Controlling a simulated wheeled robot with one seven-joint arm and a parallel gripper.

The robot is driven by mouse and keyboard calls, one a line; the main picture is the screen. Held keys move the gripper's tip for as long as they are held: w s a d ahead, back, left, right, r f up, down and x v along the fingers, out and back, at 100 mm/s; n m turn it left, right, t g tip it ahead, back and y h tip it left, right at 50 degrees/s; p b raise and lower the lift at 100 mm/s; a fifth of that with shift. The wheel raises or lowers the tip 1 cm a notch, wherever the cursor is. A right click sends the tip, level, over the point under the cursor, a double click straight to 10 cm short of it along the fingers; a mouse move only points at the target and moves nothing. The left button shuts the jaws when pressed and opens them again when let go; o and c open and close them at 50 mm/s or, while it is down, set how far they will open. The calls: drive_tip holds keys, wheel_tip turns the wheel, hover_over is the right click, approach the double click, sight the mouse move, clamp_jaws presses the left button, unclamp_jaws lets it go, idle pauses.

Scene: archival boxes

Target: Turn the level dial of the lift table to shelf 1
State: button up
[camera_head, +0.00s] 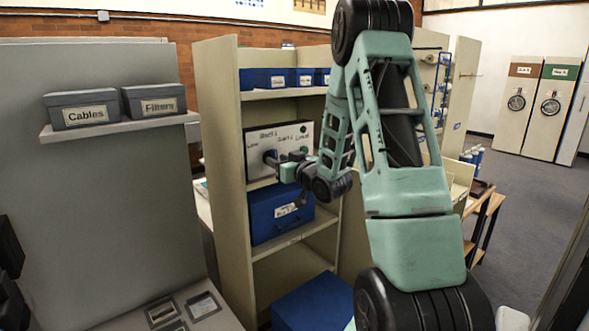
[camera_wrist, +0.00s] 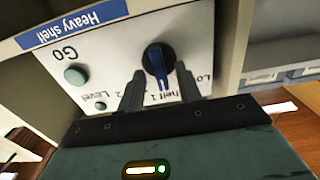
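The level dial (camera_wrist: 159,57) is a round black knob with a blue pointer, on a white control panel (camera_wrist: 112,58) that appears upside down in the wrist view. The pointer aims down in that view, toward the printed "Shelf 1", which is partly hidden by my fingers. My gripper (camera_wrist: 159,76) has one finger on each side of the dial, with a small gap at the left finger; contact at the right finger is unclear. In the head view the panel (camera_head: 258,146) stands in a shelf bay, and my gripper (camera_head: 274,163) is at its front, hiding the dial.
A green Go button (camera_wrist: 75,76) and a small green round part (camera_wrist: 100,106) are on the panel. A blue box (camera_head: 270,222) sits below the panel. A grey partition with a Cables box (camera_head: 84,108) stands left. Open floor (camera_head: 515,190) lies right.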

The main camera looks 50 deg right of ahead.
drive_tip(key=b+v, duration=1.5)
drive_tip(key=v, duration=0.2)
drive_tip(key=shift+w, duration=0.1)
idle(0.4)
